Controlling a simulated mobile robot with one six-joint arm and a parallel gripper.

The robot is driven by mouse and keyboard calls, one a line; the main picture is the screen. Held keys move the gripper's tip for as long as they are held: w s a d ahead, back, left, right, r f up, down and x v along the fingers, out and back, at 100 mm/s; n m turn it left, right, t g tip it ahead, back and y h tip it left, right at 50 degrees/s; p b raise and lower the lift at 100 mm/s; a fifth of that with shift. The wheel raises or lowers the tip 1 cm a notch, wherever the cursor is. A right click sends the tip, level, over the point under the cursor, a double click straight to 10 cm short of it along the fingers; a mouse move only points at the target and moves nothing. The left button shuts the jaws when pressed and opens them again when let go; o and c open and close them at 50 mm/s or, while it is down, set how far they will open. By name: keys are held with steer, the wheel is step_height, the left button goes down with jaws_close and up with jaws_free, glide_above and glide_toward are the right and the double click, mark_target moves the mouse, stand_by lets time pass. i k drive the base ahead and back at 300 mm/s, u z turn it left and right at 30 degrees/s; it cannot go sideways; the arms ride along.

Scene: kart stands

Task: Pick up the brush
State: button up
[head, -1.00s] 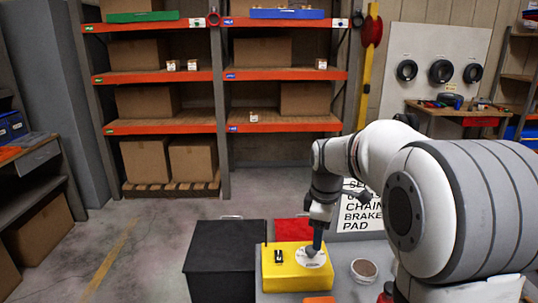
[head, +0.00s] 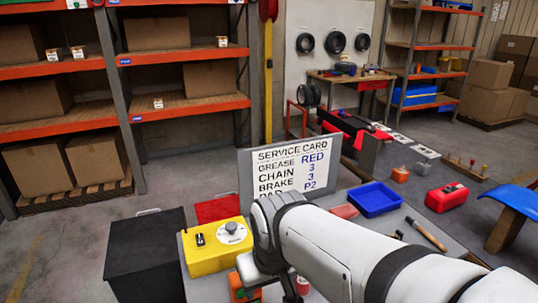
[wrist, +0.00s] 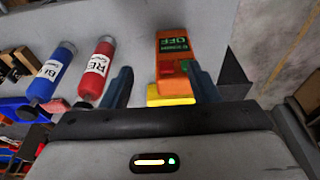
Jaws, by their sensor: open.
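No brush can be made out for certain. A wooden-handled tool (head: 427,235) lies on the grey bench right of my arm in the head view; it may be the brush or a hammer, too small to tell. My gripper (wrist: 160,85) shows in the wrist view with its two blue-grey fingers apart and nothing held. An orange box marked OFF (wrist: 173,50) appears between and beyond the fingers, with a yellow part (wrist: 170,98) below it. In the head view my arm hides the gripper; the orange box (head: 240,290) is partly covered there.
A blue tube (wrist: 52,75) and a red tube (wrist: 97,70) lie left of the fingers. A yellow box (head: 215,258), a black bin (head: 145,255), a service card (head: 320,172) and a blue tray (head: 375,198) surround my arm. A red case (head: 447,197) is further right.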

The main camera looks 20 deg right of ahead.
mark_target(411, 221)
steer(key=z, duration=0.3)
steer(key=k, duration=0.85)
steer(key=z, duration=2.8)
steer(key=i, duration=0.1)
steer(key=u, duration=1.95)
steer(key=i, duration=0.35)
steer(key=z, duration=0.35)
